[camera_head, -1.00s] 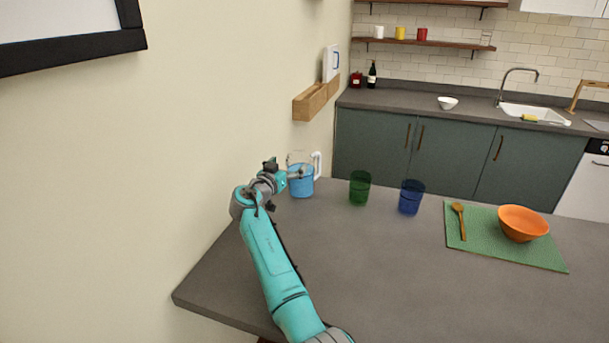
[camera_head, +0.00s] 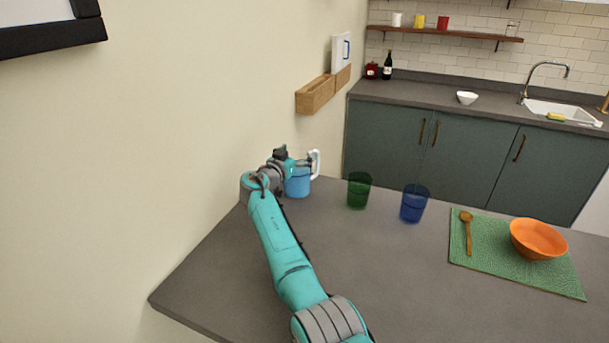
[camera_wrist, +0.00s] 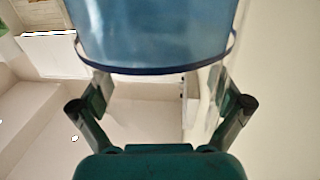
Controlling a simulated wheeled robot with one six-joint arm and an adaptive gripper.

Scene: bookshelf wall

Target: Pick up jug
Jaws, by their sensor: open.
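The jug (camera_head: 298,186) stands upright at the far left of the grey table, near the wall. It is clear with blue contents and a white handle (camera_head: 315,163) on its right side. My gripper (camera_head: 300,163) is at the jug and hides part of its upper body. In the wrist view the jug's blue body (camera_wrist: 155,35) fills the top of the picture. My gripper (camera_wrist: 165,95) is open there, with one finger towards each side of the jug. I cannot tell whether the fingers touch it.
A green glass (camera_head: 359,190) and a blue glass (camera_head: 414,204) stand right of the jug. Further right, a green mat (camera_head: 490,271) bears a wooden spoon (camera_head: 467,232) and an orange bowl (camera_head: 538,239). A wooden wall box (camera_head: 315,96) hangs behind the jug.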

